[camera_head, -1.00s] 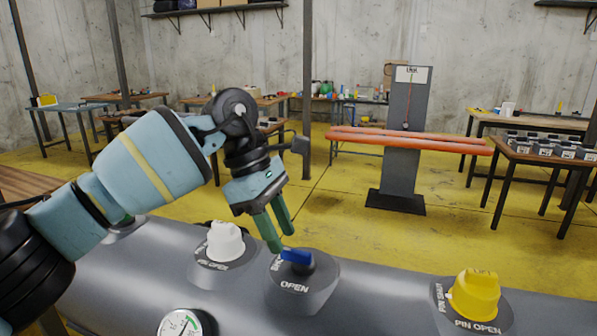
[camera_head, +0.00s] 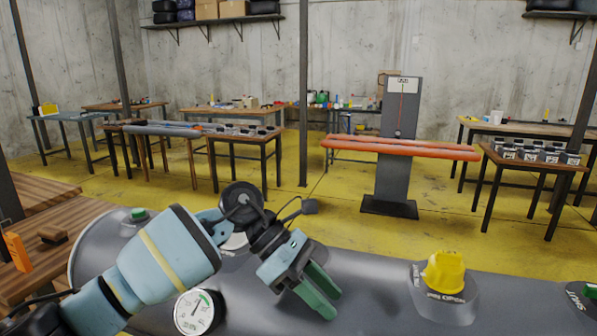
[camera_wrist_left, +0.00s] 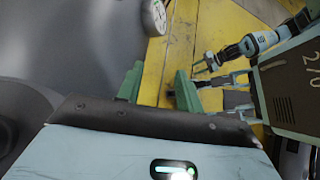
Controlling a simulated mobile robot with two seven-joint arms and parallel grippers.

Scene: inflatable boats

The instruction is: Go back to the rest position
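My left gripper (camera_head: 318,290) is above the grey boat tube (camera_head: 375,270) in the head view, its two green fingers apart with nothing between them. The left wrist view also shows these fingers (camera_wrist_left: 157,85) spread and empty. The blue valve knob is hidden in the head view, and my left arm mostly covers the white knob. A second arm of mine shows at the right of the left wrist view, with a small gripper (camera_wrist_left: 205,66) low over the yellow floor. Its fingers are too small to read.
A yellow knob (camera_head: 444,272) stands on the tube right of my left gripper. A pressure gauge (camera_head: 198,311) is below my left forearm. A wooden table (camera_head: 50,235) is at the left. Yellow floor lies open beyond the tube, before a grey stand (camera_head: 400,150) with orange bars.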

